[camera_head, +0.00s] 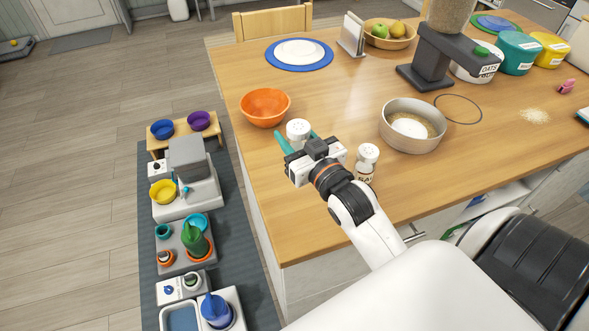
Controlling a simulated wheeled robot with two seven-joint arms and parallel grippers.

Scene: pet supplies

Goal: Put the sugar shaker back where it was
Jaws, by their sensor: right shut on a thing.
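My right gripper (297,143) reaches across the wooden table from the lower right. Its teal fingers are shut on a white-capped shaker (298,129), which I take to be the sugar shaker. Only its top shows; the gripper hides its body and label, and I cannot tell whether its base touches the table. A second white-capped shaker (368,154) stands upright to the right of the gripper, its label partly hidden by my wrist. A thin dark ring (459,121) lies flat on the table to the right of the grey bowl. My left gripper is not in view.
An orange bowl (265,107) sits just behind the held shaker. A grey bowl with white powder (392,132) stands to the right. A dark dispenser stand (431,67) and tubs are farther back. Bare tabletop lies between the orange bowl and dispenser.

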